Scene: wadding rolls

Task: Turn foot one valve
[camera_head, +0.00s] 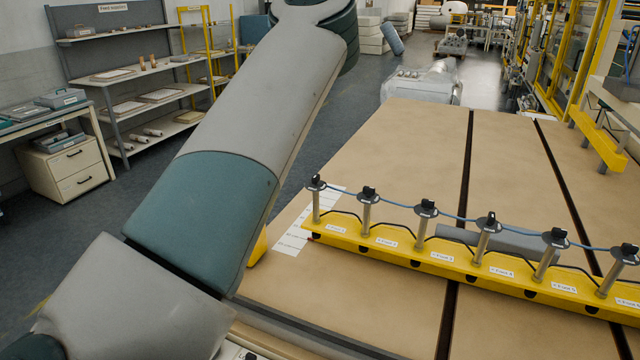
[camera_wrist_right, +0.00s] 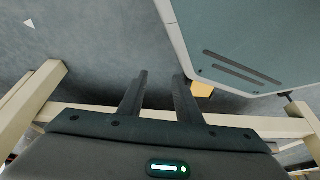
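A yellow rail (camera_head: 400,247) lies across the brown table and carries a row of several metal valve posts with black knobs. The post at the left end stands above a small label that seems to read Foot 1 (camera_head: 336,228); its black knob (camera_head: 315,181) is at the top. A thin blue line runs along the posts near the knobs. My left arm crosses the head view from lower left to top, but its gripper is out of frame. My right gripper (camera_wrist_right: 160,74) shows in the right wrist view, fingers apart, with only grey floor between them. No valve shows there.
The brown table (camera_head: 400,140) has dark slots and a grey roll (camera_head: 510,243) behind the rail. White label strips (camera_head: 292,240) lie at its left edge. Shelving (camera_head: 130,75) and a drawer cabinet (camera_head: 65,165) stand at left. Pale beams and a teal-grey panel (camera_wrist_right: 255,45) surround the right gripper.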

